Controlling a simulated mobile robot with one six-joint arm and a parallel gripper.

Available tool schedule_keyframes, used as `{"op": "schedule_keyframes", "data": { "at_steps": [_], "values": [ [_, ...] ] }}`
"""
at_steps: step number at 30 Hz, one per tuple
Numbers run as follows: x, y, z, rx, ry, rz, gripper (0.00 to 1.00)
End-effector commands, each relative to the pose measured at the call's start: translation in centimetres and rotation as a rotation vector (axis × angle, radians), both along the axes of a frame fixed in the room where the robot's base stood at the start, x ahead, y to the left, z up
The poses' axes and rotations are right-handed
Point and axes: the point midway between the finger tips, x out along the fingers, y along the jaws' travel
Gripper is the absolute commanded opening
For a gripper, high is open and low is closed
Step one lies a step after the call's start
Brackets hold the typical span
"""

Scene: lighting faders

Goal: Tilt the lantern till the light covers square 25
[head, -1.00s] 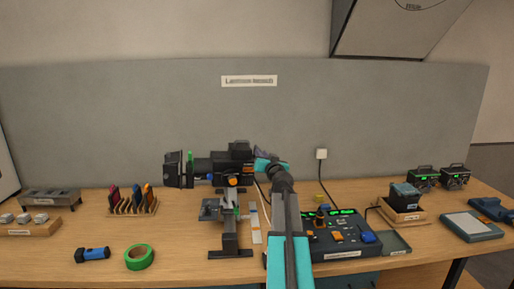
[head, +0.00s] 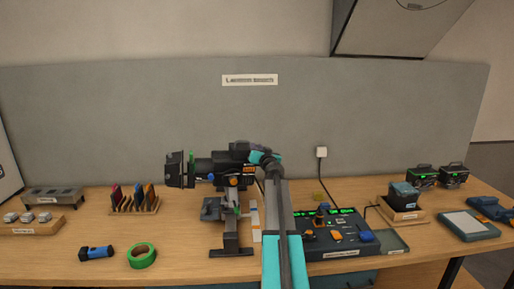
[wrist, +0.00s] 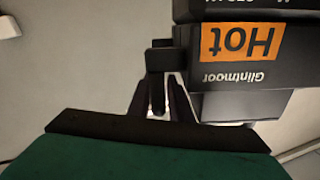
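The lantern (head: 225,167) is a black spotlight on a stand, its front to the left. Its body looks about level. My gripper (head: 257,156) is at its rear right end and small in the head view. In the wrist view the lantern's rear body (wrist: 245,100) shows an orange "Hot" label, upside down. My gripper's dark fingers (wrist: 160,90) reach up to a small black block (wrist: 160,57) beside that body, with a thin dark piece between them. Whether they grip it is unclear. Square 25 and the lantern's light spot are not in view.
A control desk (head: 340,236) with lit green displays stands right of the stand. A green tape roll (head: 141,255), a blue torch (head: 96,253) and a rack of coloured plates (head: 133,200) lie to the left. A grey panel (head: 400,110) rises behind.

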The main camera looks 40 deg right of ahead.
Motion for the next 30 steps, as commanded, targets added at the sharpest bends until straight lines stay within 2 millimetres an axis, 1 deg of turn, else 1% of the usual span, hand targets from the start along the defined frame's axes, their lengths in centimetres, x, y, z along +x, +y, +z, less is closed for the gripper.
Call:
{"op": "schedule_keyframes", "data": {
  "at_steps": [3,13,16,17,25,30],
  "values": [
    [0.3,-0.2,0.0,0.001,-0.001,0.0,0.19],
    [0.3,-0.3,0.0,0.001,0.0,-0.001,0.19],
    [0.3,-0.3,0.0,0.001,0.0,-0.001,0.02],
    [0.3,-0.3,0.0,0.001,0.0,-0.001,0.0],
    [0.2,-0.4,-0.1,0.001,0.0,-0.002,0.0],
    [-0.6,-1.5,-0.5,0.0,-0.001,-0.015,0.0]
  ]
}}
